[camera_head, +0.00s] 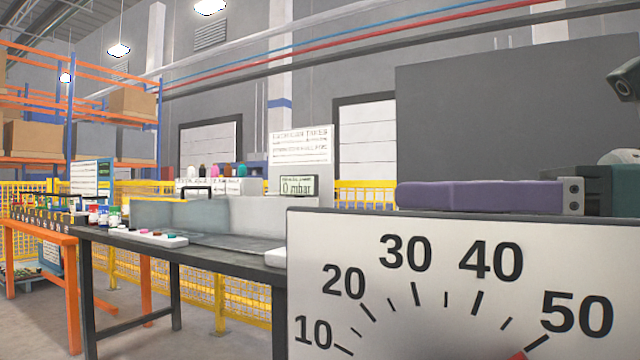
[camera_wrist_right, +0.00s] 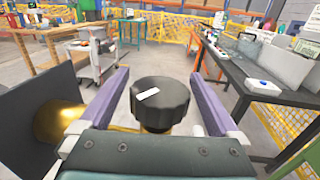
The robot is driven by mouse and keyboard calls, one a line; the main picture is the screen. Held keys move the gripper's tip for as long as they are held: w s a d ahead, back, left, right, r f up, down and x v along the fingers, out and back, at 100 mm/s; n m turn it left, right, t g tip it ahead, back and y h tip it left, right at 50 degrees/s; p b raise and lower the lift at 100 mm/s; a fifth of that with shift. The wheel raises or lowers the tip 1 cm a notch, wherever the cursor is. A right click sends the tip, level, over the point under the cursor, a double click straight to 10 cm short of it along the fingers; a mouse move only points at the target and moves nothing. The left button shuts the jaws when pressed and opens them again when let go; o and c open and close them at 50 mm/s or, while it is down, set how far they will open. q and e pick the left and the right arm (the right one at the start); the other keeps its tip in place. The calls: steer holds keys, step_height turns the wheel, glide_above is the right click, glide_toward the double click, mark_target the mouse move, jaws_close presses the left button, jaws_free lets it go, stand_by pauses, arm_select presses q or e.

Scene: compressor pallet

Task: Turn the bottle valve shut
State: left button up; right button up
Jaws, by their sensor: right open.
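The valve's black ribbed knob (camera_wrist_right: 160,105) with a white mark on top shows in the right wrist view, with a brass part below it. My right gripper (camera_wrist_right: 158,75) is open, with one purple finger on each side of the knob. Gaps show between the knob and both fingers, so they do not visibly touch it. In the head view one purple finger of my right gripper (camera_head: 410,195) shows above the large gauge, and the knob is hidden there. My left gripper is in neither view.
A large white gauge (camera_head: 400,300) fills the lower right of the head view, its red needle mostly cut off. A dark workbench (camera_head: 215,262) carries a display reading 0 mbar (camera_head: 297,186). In the wrist view a dark panel (camera_wrist_right: 30,115) and brass body (camera_wrist_right: 58,122) stand left.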

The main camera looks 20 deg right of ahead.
steer(key=shift+w+a, duration=0.3)
steer(key=shift+a, duration=0.05)
steer(key=c, duration=1.4)
